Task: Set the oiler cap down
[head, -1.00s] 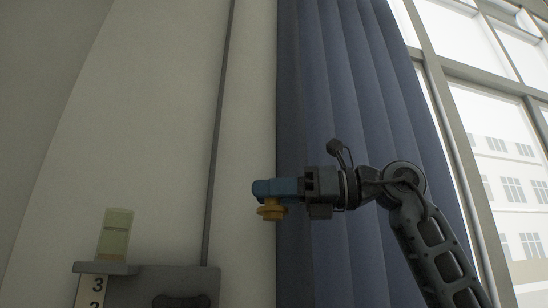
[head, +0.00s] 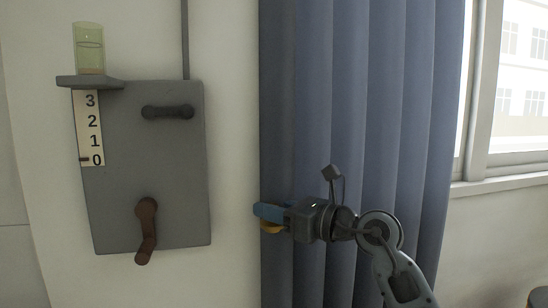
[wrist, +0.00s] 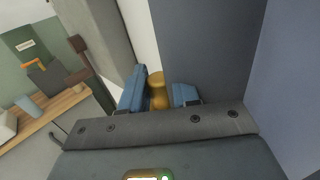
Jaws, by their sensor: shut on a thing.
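The brass-yellow oiler cap (head: 272,229) is held at the end of my gripper (head: 270,214), in front of the blue curtain's left edge in the head view. The blue fingers hide part of it. In the wrist view the cap (wrist: 158,92) sits between the two blue fingers of my gripper (wrist: 158,95), which is shut on it.
A grey wall panel (head: 180,160) carries a 0-to-3 scale (head: 90,127), a dark bar handle (head: 167,112) and a rust-brown crank (head: 146,228). A blue curtain (head: 350,110) hangs behind my arm. The wrist view shows a wooden bench (wrist: 50,118) with objects at left.

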